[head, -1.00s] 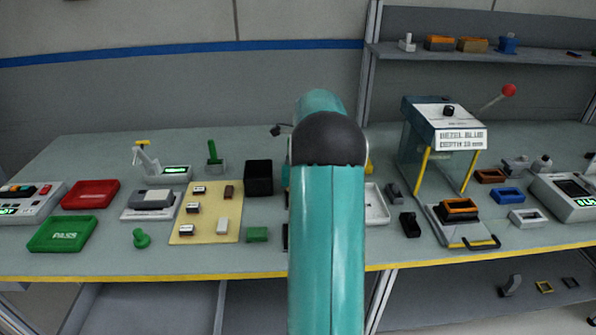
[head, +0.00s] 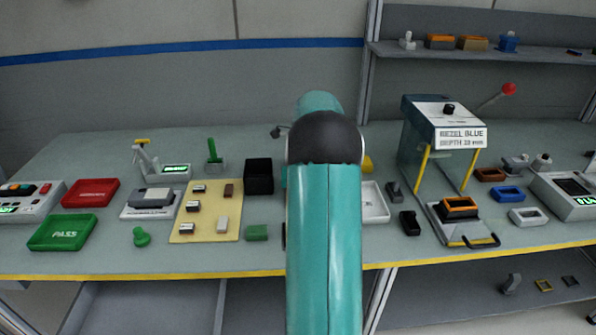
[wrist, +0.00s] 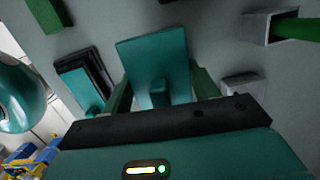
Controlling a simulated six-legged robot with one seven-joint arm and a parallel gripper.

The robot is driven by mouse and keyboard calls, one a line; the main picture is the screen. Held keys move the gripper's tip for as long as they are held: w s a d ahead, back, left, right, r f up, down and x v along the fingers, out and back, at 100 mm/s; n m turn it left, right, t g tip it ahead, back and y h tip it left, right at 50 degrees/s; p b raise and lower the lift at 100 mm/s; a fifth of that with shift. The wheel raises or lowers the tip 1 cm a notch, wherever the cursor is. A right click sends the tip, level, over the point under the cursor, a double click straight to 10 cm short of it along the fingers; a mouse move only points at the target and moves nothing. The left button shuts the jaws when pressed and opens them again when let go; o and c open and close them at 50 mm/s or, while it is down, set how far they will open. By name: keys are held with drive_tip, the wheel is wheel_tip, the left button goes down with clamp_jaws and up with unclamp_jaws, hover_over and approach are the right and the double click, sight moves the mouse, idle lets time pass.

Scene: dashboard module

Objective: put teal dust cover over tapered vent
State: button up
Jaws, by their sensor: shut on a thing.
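In the wrist view my gripper (wrist: 160,92) is shut on the teal dust cover (wrist: 152,60), a flat teal plate with a small raised block on its near face. The cover is tilted in this view and hangs between the two green fingers. In the head view my arm hides both gripper and cover. A dark layered piece with teal on its near side (wrist: 88,82) lies left of the cover in the wrist view, apart from it. I cannot tell whether it is the tapered vent, and I see no other clear vent.
In the head view a black open box (head: 259,176) and a tan board (head: 206,210) stand left of my arm. A white tray (head: 374,203) and a press (head: 445,135) stand right of it. The wrist view shows a grey holder (wrist: 256,27) at upper right.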

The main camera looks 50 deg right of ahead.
drive_tip(key=shift+f, duration=0.6)
drive_tip(key=o, duration=1)
drive_tip(key=shift+o, duration=0.2)
wheel_tip(320, 180, up, 14)
drive_tip(key=s+d, duration=0.1)
drive_tip(key=shift+s+d+f, duration=0.15)
drive_tip(key=shift+s+f, duration=0.05)
drive_tip(key=shift+s, duration=0.1)
